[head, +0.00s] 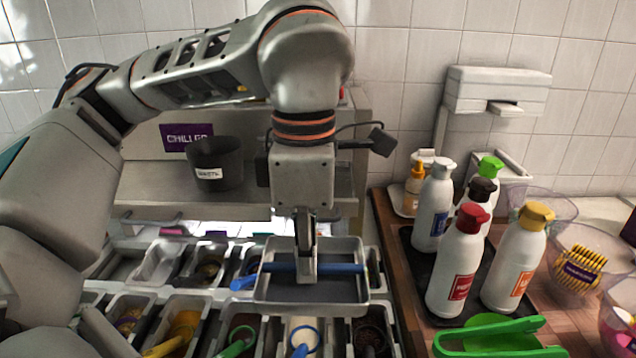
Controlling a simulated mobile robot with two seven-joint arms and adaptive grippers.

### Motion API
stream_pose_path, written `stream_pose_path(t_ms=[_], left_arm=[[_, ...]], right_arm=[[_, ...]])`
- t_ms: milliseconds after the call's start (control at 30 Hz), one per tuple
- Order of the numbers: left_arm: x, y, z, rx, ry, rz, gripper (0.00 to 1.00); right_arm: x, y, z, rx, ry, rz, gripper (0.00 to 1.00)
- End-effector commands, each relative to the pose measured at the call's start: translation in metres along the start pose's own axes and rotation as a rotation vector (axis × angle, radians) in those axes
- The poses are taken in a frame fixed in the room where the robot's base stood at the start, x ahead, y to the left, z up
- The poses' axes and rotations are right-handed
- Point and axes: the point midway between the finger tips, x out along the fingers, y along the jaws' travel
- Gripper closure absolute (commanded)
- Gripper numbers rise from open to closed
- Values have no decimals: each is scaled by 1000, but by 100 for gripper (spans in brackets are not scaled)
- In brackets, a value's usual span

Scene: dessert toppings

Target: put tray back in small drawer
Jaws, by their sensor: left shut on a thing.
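A grey metal tray (312,289) with a blue bar (340,268) across it is in the middle of the head view, over the topping bins. My left gripper (305,272) points down into the tray and is shut on it at the blue bar. The fingertips are partly hidden by the gripper itself. The tray looks roughly level and covers part of the bins behind it. I cannot tell a small drawer apart from the bins. My right gripper is not in view.
Several topping bins (165,318), some with coloured handles, surround the tray. A steel shelf (140,190) with a black waste tub (215,165) stands behind. Several squeeze bottles (457,262) stand on a black mat at right, with green tongs (490,338) in front.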

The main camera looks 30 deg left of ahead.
Motion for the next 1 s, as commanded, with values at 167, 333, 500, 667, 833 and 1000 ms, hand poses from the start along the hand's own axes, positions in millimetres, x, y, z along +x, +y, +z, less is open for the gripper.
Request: stream_pose_path(t_ms=[167, 333, 500, 667, 833, 1000], left_arm=[[-5, 46, 0, -8, -1, -1, 100], [-4, 87, 0, -7, 0, -2, 100], [-3, 129, 0, -6, 0, -1, 100], [-3, 168, 0, -4, 0, -1, 100], [-2, 209, 0, -5, 1, -2, 100], [-2, 250, 1, -4, 1, 0, 100]], right_arm=[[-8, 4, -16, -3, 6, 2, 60], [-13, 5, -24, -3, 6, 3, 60], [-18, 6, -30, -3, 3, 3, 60], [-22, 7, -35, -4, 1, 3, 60], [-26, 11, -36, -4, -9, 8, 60], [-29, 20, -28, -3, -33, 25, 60]])
